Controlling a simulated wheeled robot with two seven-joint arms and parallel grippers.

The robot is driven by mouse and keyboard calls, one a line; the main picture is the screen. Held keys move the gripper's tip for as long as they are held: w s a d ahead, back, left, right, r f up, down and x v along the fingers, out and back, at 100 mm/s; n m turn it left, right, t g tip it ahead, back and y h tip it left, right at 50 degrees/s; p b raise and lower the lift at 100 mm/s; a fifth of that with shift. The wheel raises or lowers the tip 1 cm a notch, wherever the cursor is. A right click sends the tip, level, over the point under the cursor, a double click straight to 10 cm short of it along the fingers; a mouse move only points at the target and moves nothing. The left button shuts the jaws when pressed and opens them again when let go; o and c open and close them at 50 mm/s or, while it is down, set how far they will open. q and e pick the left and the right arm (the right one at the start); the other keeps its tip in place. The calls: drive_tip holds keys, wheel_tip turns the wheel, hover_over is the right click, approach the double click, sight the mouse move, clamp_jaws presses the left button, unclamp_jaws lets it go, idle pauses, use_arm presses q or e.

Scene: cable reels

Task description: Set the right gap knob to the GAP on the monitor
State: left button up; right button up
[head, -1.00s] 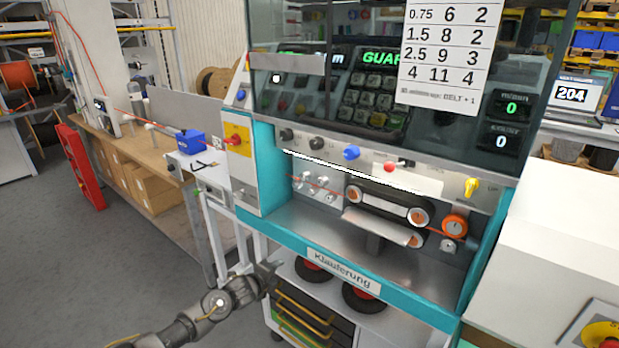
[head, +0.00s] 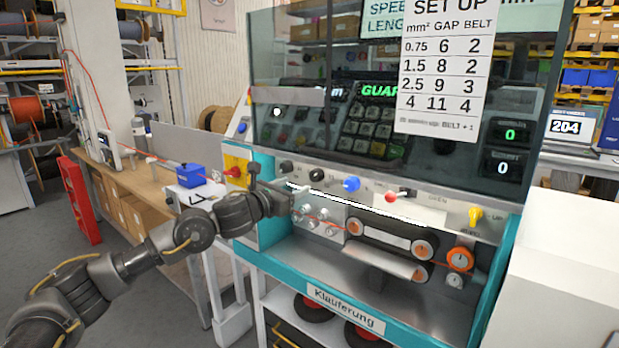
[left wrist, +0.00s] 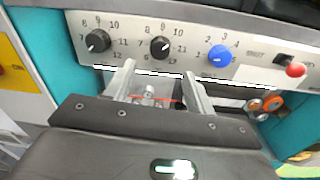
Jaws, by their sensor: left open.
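The right gap knob (head: 316,174) is a small black knob on the grey panel. In the left wrist view the right gap knob (left wrist: 160,47) sits in a printed number scale, just beyond and between my fingertips; its exact setting is too small to read. A second black knob (left wrist: 97,41) is to its left. My left gripper (head: 280,191) is open in front of the panel. In the left wrist view its fingers (left wrist: 160,84) are apart and hold nothing. My right gripper is not visible.
A blue knob (head: 352,183), a red-tipped lever (head: 391,196) and a yellow knob (head: 475,214) follow to the right. Rollers and a belt unit (head: 385,242) lie in the recess below. A dark glass guard (head: 300,120) stands above the panel.

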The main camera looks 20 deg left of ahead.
sight(313, 177)
use_arm(q)
drive_tip(key=p+x, duration=0.2)
drive_tip(key=x, duration=0.6)
drive_tip(key=shift+w, duration=0.2)
drive_tip(key=shift+c, duration=0.3)
drive_tip(key=c, duration=0.9)
drive_tip(key=shift+f, duration=0.1)
